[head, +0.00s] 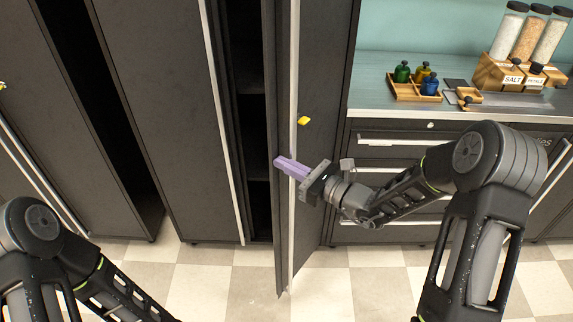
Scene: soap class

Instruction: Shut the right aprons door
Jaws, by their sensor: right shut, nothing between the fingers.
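The right aprons door (318,90) is a tall dark grey panel with a long pale vertical handle strip and a small yellow tag. It stands ajar, swung out towards me, with its free edge on the left. A dark gap with shelves (248,130) shows to its left. My right gripper (284,164) has purple fingers, shut and empty, pointing left across the handle strip and free edge. I cannot tell whether they touch the door. Only the arm of my left gripper shows, at lower left.
Other tall grey cabinet doors (160,110) stand at the left, one with a dark gap beside it. At the right, a counter (390,65) over drawers (385,150) holds a wooden tray (400,92) of coloured bottles and tall dispensers (529,38). The checkered floor (230,290) in front is clear.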

